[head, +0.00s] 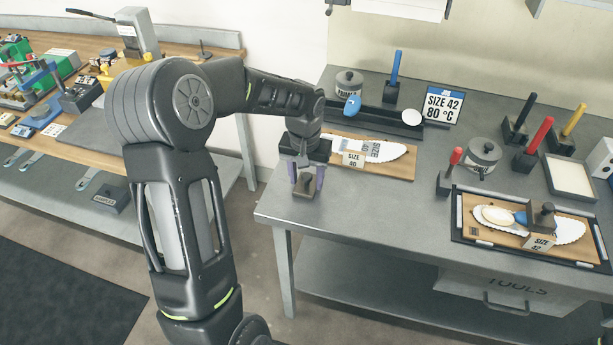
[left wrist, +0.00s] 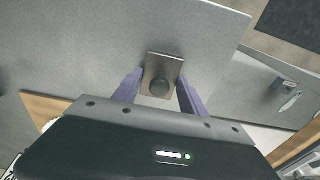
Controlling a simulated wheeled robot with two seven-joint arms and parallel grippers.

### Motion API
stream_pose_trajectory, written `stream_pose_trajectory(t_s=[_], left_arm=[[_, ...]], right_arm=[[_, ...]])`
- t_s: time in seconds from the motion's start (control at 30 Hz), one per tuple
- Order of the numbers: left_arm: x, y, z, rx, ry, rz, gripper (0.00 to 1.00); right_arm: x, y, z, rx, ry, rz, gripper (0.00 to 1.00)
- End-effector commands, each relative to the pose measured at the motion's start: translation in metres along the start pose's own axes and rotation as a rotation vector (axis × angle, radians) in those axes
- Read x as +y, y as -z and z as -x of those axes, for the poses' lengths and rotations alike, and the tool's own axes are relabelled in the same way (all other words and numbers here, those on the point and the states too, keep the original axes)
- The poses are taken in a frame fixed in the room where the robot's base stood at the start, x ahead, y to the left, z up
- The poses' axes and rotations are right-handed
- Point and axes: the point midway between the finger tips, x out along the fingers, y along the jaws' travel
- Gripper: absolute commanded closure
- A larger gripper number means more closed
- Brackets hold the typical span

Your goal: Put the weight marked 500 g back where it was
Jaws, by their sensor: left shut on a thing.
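My left gripper (head: 306,180) is shut on a brown-grey block-shaped weight with a round knob (head: 304,191), near the left end of the grey table. In the left wrist view the weight (left wrist: 161,77) sits between the two purple fingers, its knob facing the camera. I cannot read a mark on it, nor tell whether it touches the table. A similar knobbed weight (head: 544,217) stands on the insole board in the dark tray (head: 457,228) at right, behind a SIZE 42 card. My right gripper is not in view.
A board with a white insole (head: 402,167) and a SIZE 40 card lies just behind the held weight. Two lidded pots (head: 349,82) (head: 483,156), colored-handled tools (head: 534,140) and a SIZE 42 80 °C sign (head: 443,105) stand farther back. The table's front middle is clear.

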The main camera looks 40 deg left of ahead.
Motion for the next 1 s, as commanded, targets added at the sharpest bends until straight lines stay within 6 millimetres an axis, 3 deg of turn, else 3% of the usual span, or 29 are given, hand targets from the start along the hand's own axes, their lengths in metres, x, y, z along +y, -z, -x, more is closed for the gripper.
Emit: stream_pose_trajectory(t_s=[0.3, 0.67, 0.83, 1.0], left_arm=[[0.0, 0.0, -0.001, 0.0, 0.0, 0.0, 0.29], [0.0, 0.001, 0.005, 0.001, 0.0, 0.0, 0.29], [0.0, 0.002, 0.026, 0.005, -0.001, 0.001, 0.29], [0.0, 0.002, 0.06, 0.007, -0.001, 0.001, 0.29]], right_arm=[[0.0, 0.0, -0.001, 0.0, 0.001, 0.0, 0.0], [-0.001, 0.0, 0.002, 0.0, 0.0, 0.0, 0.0], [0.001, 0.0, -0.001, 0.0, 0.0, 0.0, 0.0], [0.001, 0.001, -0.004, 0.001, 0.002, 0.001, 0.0]])
